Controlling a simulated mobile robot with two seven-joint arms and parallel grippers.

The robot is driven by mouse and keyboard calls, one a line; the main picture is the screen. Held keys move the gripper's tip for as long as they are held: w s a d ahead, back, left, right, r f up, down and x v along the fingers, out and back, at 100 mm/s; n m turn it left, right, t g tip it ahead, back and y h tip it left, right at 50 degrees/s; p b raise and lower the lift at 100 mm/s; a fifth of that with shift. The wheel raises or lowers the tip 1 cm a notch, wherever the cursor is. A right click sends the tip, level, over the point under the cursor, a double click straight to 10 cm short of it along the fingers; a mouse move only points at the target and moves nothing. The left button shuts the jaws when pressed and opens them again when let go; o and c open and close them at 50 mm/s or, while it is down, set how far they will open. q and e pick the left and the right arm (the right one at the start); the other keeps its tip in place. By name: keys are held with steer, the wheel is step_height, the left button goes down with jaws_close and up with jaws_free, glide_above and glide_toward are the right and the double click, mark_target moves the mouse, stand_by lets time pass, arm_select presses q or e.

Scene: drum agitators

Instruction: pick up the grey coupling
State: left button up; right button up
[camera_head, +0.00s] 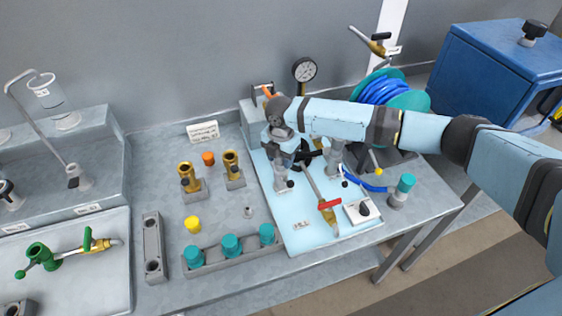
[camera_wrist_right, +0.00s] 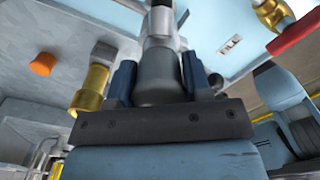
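The grey coupling seems to be the dark grey round piece (camera_wrist_right: 160,78) between my right gripper's fingers in the right wrist view. A lighter grey part continues beyond it. My right gripper (camera_wrist_right: 160,82) has one dark blue finger on each side of the piece, with no clear gap; whether they press on it I cannot tell. In the head view my right gripper (camera_head: 284,155) points down over a grey upright post (camera_head: 281,178) on the pale blue mat (camera_head: 295,240). The gripper hides the post's top. My left gripper is out of view.
Beside the gripper are brass fittings (camera_head: 231,169), an orange cap (camera_head: 208,158), a red-handled valve (camera_head: 327,210) and a pressure gauge (camera_head: 305,70). A rack with teal caps (camera_head: 231,246) stands in front. My right arm covers part of the blue hose reel (camera_head: 385,90).

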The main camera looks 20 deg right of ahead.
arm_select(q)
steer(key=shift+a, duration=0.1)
arm_select(e)
steer(key=c, duration=0.4)
steer(key=shift+r, duration=0.15)
steer(key=shift+r+p, duration=0.65)
steer(key=shift+p, duration=0.1)
step_height(320, 180, up, 6)
steer(key=p, duration=0.4)
steer(key=shift+w+p, duration=0.1)
steer(key=shift+p, duration=0.2)
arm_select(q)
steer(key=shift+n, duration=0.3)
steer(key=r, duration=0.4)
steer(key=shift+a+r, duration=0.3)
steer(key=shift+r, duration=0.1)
arm_select(e)
step_height(320, 180, up, 12)
steer(key=shift+r, duration=0.2)
